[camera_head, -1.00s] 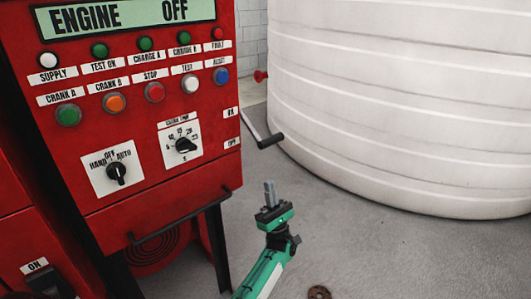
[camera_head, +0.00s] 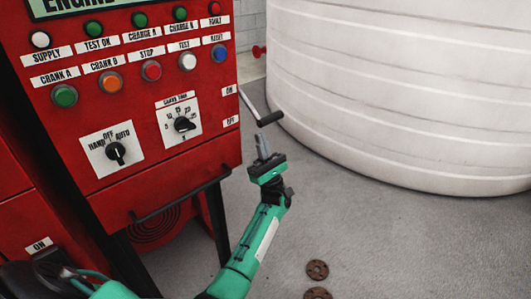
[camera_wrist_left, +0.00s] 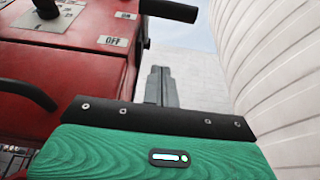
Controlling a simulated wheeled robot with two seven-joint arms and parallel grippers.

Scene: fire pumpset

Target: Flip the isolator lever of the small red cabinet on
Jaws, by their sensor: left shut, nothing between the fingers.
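The red cabinet (camera_head: 185,160) with buttons and dials stands at the left in the head view. Its isolator lever, a bent metal rod with a black grip (camera_head: 270,118), sticks out from the right side. The grip hangs low, about level with the OFF label (camera_head: 231,122) and below the ON label (camera_head: 228,91). The grip also shows at the top of the left wrist view (camera_wrist_left: 170,11). My left gripper (camera_head: 262,147) is shut and empty, pointing up just below the grip, apparently apart from it.
A large white ribbed tank (camera_head: 400,100) stands at the right, close behind the lever. A black bar handle (camera_head: 180,195) crosses the cabinet's lower front. Rusty discs (camera_head: 317,269) lie on the grey floor, which is otherwise clear at the lower right.

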